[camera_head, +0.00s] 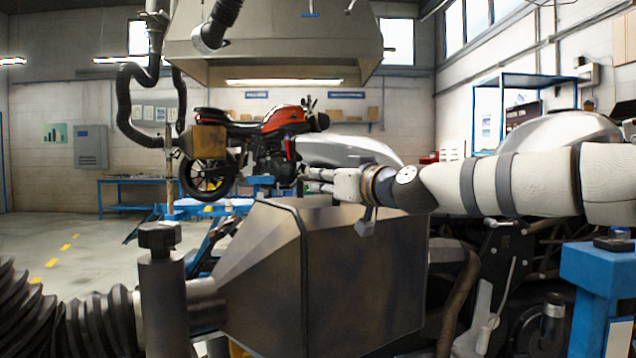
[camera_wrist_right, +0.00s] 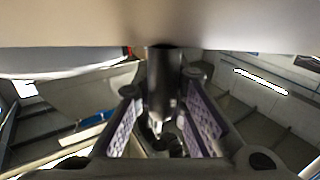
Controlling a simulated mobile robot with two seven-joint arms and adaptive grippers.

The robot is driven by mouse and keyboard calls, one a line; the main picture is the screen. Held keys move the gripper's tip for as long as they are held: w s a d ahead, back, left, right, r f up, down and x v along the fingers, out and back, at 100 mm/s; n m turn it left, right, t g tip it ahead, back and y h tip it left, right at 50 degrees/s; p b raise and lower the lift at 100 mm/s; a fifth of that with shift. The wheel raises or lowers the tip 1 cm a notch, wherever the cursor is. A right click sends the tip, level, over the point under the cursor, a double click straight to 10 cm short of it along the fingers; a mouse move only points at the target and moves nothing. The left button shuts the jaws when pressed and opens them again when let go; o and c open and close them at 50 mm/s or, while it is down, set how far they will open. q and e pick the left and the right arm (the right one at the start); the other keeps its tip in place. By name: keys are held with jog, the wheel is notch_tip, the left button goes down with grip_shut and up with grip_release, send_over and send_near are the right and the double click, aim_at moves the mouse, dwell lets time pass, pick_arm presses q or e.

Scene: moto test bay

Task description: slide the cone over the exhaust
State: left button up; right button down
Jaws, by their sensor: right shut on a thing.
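The cone (camera_head: 365,285) is a large, dull metal, box-like hood with a tapered left end, filling the lower middle of the head view. A pipe joins that end to a ribbed hose. My right gripper (camera_head: 312,181) is just above and behind the cone's top edge, pointing left. In the right wrist view its fingers (camera_wrist_right: 164,125) stand either side of a dark cylindrical post (camera_wrist_right: 163,82) and are shut on it. I cannot tell for certain whether the post belongs to the cone. The exhaust cannot be made out; the cone hides part of the near motorcycle. My left gripper is not in view.
A near motorcycle (camera_head: 560,132) with a silver body stands at the right, behind my right arm. A dark post with a knob (camera_head: 160,240) stands left of the cone. A blue stand (camera_head: 592,268) is at the far right. An orange motorcycle (camera_head: 265,128) is further back. Left floor is open.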

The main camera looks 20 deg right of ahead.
jog(key=shift+d+r, duration=0.2)
jog(key=c, duration=1.6)
grip_release()
jog(key=shift+d, duration=0.1)
jog(key=shift+a+f, duration=0.1)
jog(key=shift+a, duration=0.1)
jog(key=v, duration=1.2)
